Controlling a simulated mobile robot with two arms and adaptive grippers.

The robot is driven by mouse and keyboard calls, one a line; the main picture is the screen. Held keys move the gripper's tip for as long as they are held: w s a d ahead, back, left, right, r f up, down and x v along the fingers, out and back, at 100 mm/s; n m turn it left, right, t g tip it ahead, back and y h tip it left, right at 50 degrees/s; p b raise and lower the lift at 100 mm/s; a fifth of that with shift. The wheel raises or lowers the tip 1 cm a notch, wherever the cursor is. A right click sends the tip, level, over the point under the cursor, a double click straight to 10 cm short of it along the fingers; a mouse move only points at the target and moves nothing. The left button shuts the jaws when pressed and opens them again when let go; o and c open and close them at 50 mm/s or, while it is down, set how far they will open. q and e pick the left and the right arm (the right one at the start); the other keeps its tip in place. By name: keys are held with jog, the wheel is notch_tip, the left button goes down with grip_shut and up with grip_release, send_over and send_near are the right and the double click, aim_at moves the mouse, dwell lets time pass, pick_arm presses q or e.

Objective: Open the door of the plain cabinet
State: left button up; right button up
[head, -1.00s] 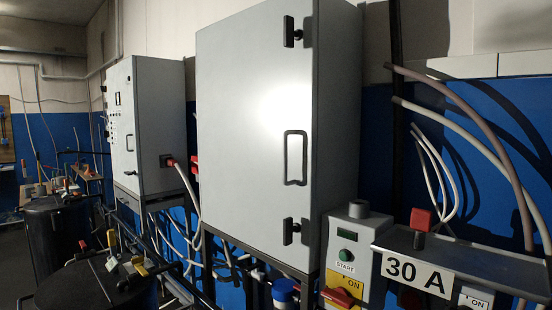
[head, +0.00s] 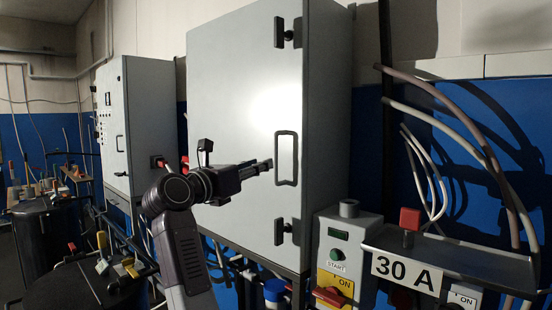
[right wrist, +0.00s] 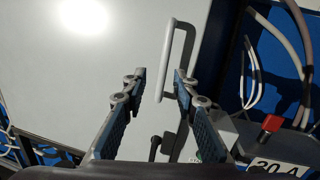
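The plain cabinet (head: 230,110) is a large light grey box on the wall, and its front door is shut. A dark rectangular handle (head: 286,158) is on the door's right side, with a black latch (head: 283,32) above and another latch (head: 282,231) below. My right gripper (head: 268,164) is in front of the door, its fingertips just left of the handle in the head view. In the right wrist view the gripper (right wrist: 160,88) is open, and the handle (right wrist: 174,58) lies ahead between and beyond the fingertips. I cannot tell whether they touch. My left gripper is not in view.
Another cabinet (head: 142,125) with a control panel stands farther left. Dark drums (head: 45,235) with several tools are at lower left. A start button box (head: 343,255) and a shelf with a 30 A sign (head: 406,274) are at lower right, below hanging cables (head: 480,140).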

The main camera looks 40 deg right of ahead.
aim_at(275, 158)
jog(key=shift+m+y, duration=0.4)
jog(key=shift+m, duration=0.1)
jog(key=p+x, duration=0.1)
jog(key=x, duration=0.1)
jog(key=p+x, duration=0.1)
jog(key=x, duration=0.1)
jog(key=r+p+x, duration=0.1)
jog(key=x, duration=0.2)
jog(key=shift+s+d+r, duration=0.15)
jog(key=shift+s+d, duration=0.05)
jog(key=shift+s, duration=0.2)
jog(key=shift+w+d+p, duration=0.1)
jog(key=shift+d+p, duration=0.2)
jog(key=shift+p, duration=0.05)
jog(key=shift+c, duration=0.7)
grip_shut()
